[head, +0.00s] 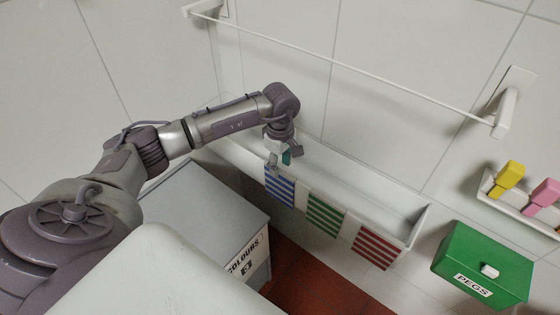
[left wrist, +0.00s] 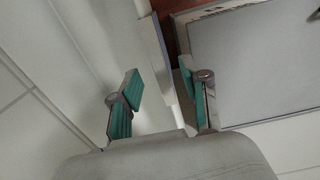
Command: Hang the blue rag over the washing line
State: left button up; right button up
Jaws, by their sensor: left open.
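The blue rag (head: 280,187), striped blue and white, hangs over the front rim of the white wall trough, at the left of a row of rags. My left gripper (head: 284,157) points down at the rim just above the rag. In the left wrist view the left gripper (left wrist: 159,84) is open, its teal pads apart with the thin rim region between them. Whether the pads touch the rag cannot be told. The washing line (head: 340,65) is a thin white rod between two wall brackets, above the trough, with nothing on it. My right gripper is not in view.
A green-striped rag (head: 325,216) and a red-striped rag (head: 376,248) hang to the right on the trough (head: 412,212). A green PEGS box (head: 484,262) and a shelf with yellow (head: 509,175) and pink (head: 546,193) items are at right. A grey COLOURS bin (head: 205,205) stands below my arm.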

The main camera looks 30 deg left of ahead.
aim_at(280, 170)
pick_arm(q)
jog(key=shift+f+b, duration=1.35)
jog(key=shift+f, duration=0.6)
jog(key=shift+f+b, duration=0.5)
jog(key=shift+f, duration=0.15)
jog(key=shift+c, duration=0.3)
grip_shut()
jog(key=shift+r, duration=0.2)
